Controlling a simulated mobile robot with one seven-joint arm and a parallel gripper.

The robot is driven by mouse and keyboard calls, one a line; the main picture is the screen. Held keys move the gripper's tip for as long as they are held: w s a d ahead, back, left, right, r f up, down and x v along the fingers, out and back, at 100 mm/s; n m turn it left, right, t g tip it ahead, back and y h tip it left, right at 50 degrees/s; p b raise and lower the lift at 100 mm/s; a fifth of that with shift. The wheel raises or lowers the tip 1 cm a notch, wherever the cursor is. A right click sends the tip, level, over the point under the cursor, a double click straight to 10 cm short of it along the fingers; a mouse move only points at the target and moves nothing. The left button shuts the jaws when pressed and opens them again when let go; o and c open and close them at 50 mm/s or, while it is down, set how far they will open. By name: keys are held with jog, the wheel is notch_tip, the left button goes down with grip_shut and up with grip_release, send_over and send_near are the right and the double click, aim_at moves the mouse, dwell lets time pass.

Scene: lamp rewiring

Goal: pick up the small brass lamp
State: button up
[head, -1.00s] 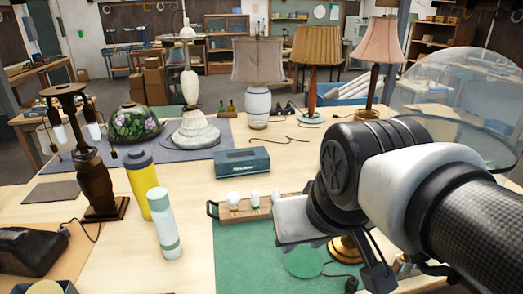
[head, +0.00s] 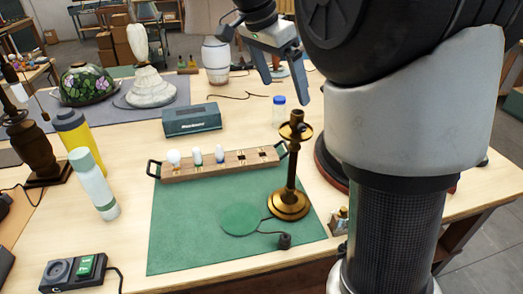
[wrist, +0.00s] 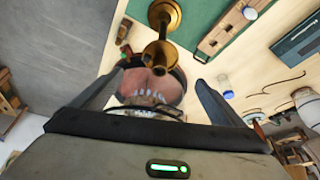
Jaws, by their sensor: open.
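The small brass lamp (head: 289,190) stands upright near the right edge of the green mat (head: 180,240). It has a round base, a thin stem and a cup with a socket on top, without a shade. A dark cord runs from its base to a small plug (head: 284,240) on the mat. My gripper (head: 285,92) is open and empty, fingers pointing down, just above the lamp's top and apart from it. In the wrist view the lamp (wrist: 163,22) shows ahead of and partly between the spread fingers (wrist: 158,80).
A wooden bulb rack (head: 180,172) with several bulbs stands behind the mat. A blue-capped bottle (head: 279,112) stands behind the lamp, and a round dark wooden base (head: 325,165) close to its right. A teal box (head: 191,120) and tall bottles stand further left.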

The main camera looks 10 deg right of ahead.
aim_at(293, 115)
jog(key=x, duration=1)
jog(key=shift+f, duration=0.15)
jog(key=shift+x, duration=3.05)
jog(key=shift+s+a+f, duration=0.1)
jog(key=shift+a, duration=0.05)
jog(key=c, duration=2.1)
jog(key=shift+c, duration=0.2)
